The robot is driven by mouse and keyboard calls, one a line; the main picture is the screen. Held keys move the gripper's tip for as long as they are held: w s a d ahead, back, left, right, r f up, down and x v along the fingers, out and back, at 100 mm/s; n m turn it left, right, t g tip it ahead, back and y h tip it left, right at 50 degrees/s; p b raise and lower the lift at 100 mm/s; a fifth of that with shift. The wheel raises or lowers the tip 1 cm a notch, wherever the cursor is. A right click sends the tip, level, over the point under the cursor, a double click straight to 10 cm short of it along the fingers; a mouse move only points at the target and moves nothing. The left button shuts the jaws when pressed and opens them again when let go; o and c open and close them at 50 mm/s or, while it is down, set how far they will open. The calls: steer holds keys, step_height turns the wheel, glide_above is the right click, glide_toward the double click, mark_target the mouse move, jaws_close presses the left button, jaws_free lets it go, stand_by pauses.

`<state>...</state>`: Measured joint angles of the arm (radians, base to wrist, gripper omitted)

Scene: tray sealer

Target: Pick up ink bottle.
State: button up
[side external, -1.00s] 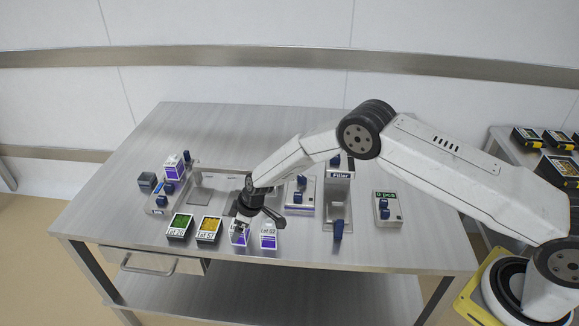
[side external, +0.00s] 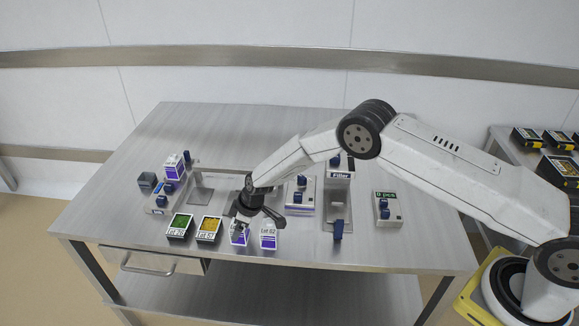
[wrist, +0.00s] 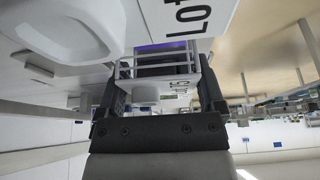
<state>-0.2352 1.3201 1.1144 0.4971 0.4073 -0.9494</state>
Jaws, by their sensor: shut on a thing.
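A white and purple ink bottle (side external: 240,238) stands near the front edge of the table in the side external view. My gripper (side external: 240,226) points down over it, with its fingers at the bottle's upper part. In the wrist view my gripper (wrist: 158,75) has a dark finger on each side of a white and purple thing (wrist: 165,48), and it is shut on it. The fingers hide part of the bottle. I cannot tell whether its base is off the table.
A similar white and purple bottle (side external: 268,237) stands close on the right. A yellow-topped box (side external: 209,229) and a green-topped box (side external: 180,227) stand on the left. The filler (side external: 338,205) is to the right, and a button box (side external: 387,209) is beyond it.

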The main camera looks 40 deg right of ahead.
steer(key=shift+r, duration=0.15)
steer(key=shift+r, duration=0.8)
steer(key=s+d+r, duration=0.3)
steer(key=s+r, duration=0.8)
steer(key=s, duration=0.2)
steer(key=shift+s+d, duration=0.2)
steer(key=shift+s, duration=0.1)
